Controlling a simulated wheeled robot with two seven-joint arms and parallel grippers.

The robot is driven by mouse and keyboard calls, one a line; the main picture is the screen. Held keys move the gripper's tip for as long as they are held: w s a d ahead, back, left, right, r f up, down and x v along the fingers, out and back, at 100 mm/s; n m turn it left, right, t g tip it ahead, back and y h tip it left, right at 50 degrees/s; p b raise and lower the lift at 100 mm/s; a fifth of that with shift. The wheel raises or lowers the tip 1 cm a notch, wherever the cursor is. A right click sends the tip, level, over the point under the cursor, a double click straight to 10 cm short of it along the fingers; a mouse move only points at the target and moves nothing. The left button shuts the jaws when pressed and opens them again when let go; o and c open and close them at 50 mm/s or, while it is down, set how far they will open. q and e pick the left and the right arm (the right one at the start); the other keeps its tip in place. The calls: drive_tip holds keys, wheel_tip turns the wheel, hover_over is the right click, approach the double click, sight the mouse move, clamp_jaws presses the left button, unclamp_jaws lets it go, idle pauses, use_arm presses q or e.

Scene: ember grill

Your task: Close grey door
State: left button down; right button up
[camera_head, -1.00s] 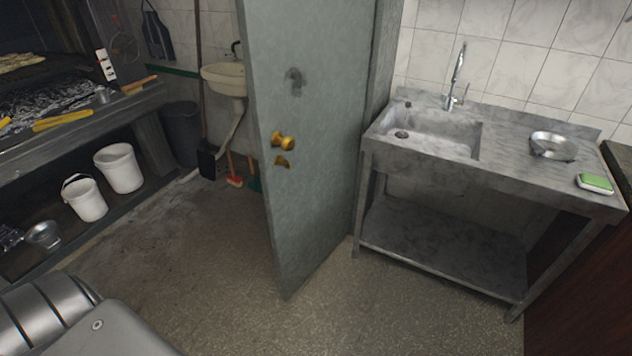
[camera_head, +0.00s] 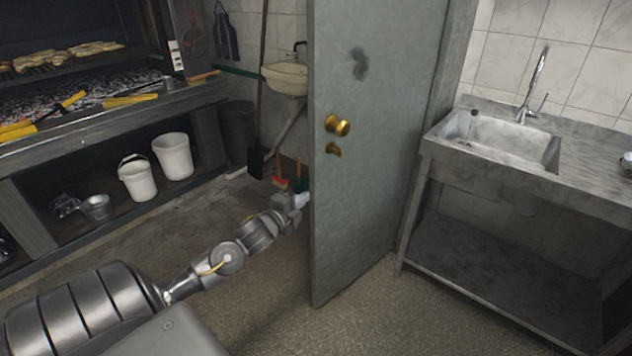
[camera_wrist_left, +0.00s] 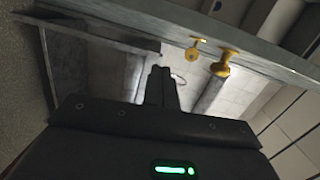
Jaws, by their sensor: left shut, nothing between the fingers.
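The grey door (camera_head: 375,130) stands open in the middle of the head view, its free edge on the left. It has a brass knob (camera_head: 337,125) with a smaller brass latch (camera_head: 333,150) below. My left arm comes in from the lower left. My left gripper (camera_head: 301,199) is beside the door's free edge, below knob height; I cannot tell if it touches. In the left wrist view the shut, empty fingers (camera_wrist_left: 160,76) point toward the door (camera_wrist_left: 262,53), with the brass knob (camera_wrist_left: 228,57) to their right. My right gripper is not in view.
A stone sink counter (camera_head: 585,176) stands right of the door. On the left is a grill bench (camera_head: 75,125) with white buckets (camera_head: 172,157) underneath. A small basin (camera_head: 285,79) and broom are behind the door's edge. The floor (camera_head: 270,290) in front is clear.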

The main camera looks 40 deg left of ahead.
sight(315, 169)
use_arm(q)
drive_tip(key=shift+m+t, duration=0.5)
drive_tip(key=shift+m, duration=0.1)
drive_tip(key=w+a+r, duration=0.1)
drive_tip(key=w, duration=0.2)
drive_tip(key=w+a+r+p, duration=0.1)
drive_tip(key=w, duration=0.3)
drive_tip(key=w+r+p, duration=0.1)
drive_tip(key=w, duration=0.2)
drive_tip(key=shift+w+a+r, duration=0.2)
drive_tip(key=shift+w+a, duration=0.05)
drive_tip(key=shift+a, duration=0.15)
drive_tip(key=shift+w+a, duration=0.1)
drive_tip(key=shift+a, duration=0.45)
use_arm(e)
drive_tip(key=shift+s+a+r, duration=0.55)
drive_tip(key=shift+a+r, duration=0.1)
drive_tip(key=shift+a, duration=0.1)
use_arm(q)
drive_tip(key=shift+a+f, duration=0.1)
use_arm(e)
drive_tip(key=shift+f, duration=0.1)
